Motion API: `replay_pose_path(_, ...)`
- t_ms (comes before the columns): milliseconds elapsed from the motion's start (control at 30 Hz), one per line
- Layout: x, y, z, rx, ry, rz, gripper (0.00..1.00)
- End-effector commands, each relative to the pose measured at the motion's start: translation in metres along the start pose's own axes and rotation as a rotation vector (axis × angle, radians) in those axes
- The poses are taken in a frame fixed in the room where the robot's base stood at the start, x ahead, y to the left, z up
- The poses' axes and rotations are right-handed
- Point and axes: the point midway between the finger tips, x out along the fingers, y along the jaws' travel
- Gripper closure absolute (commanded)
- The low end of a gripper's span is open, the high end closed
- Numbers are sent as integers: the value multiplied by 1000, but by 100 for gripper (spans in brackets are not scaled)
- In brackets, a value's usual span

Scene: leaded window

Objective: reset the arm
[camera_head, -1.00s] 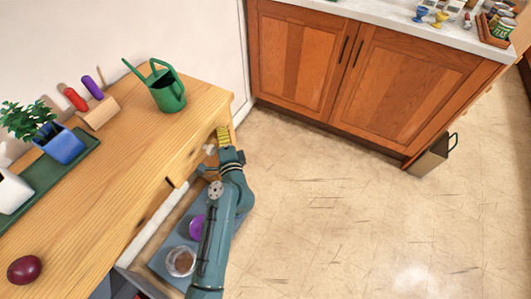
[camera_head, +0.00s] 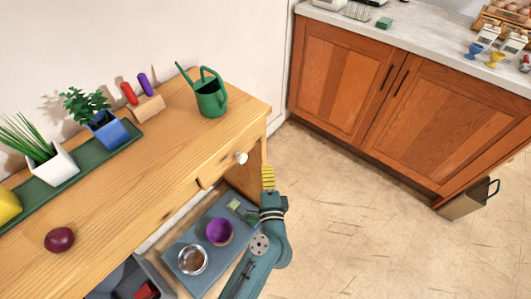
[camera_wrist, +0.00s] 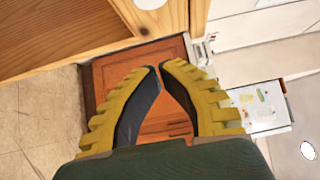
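My gripper (camera_head: 268,178) has yellow ribbed fingers and sits beside the front right corner of the wooden desk (camera_head: 160,160), right of a white knob (camera_head: 241,158) on the drawer front. In the wrist view the fingertips (camera_wrist: 161,68) of my gripper nearly meet, with nothing held between them. The wooden desk edge shows above the fingers at upper left (camera_wrist: 70,25), with a round white knob (camera_wrist: 152,4) at the top. My teal arm reaches up from the bottom of the head view.
A low shelf with a grey-blue tray (camera_head: 180,258) holds a purple bowl (camera_head: 219,231) and a glass jar (camera_head: 192,260). A green watering can (camera_head: 210,97) and a dark red fruit (camera_head: 60,239) stand on the desk. Open floor (camera_head: 350,235) lies right, before the wooden cabinets (camera_head: 390,110).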

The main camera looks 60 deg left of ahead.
Motion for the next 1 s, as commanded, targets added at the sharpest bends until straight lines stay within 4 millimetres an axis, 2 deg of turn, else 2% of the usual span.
replay_pose_path(33,-10,-2,-2,-1,4,0,100)
replay_pose_path(167,-21,-1,-1,-1,2,-2,100)
replay_pose_path(500,-23,0,0,-2,0,-1,100)
replay_pose_path(567,-27,-15,-13,-8,25,-8,100)
replay_pose_path(667,-33,-60,-53,-43,89,-48,100)
replay_pose_path(767,-47,-128,-100,-156,175,-96,100)
replay_pose_path(800,-56,-156,-118,-221,212,-104,100)
replay_pose_path(867,-72,-197,-142,-333,272,-105,100)
replay_pose_path(1000,-122,-293,-190,-638,436,-60,100)
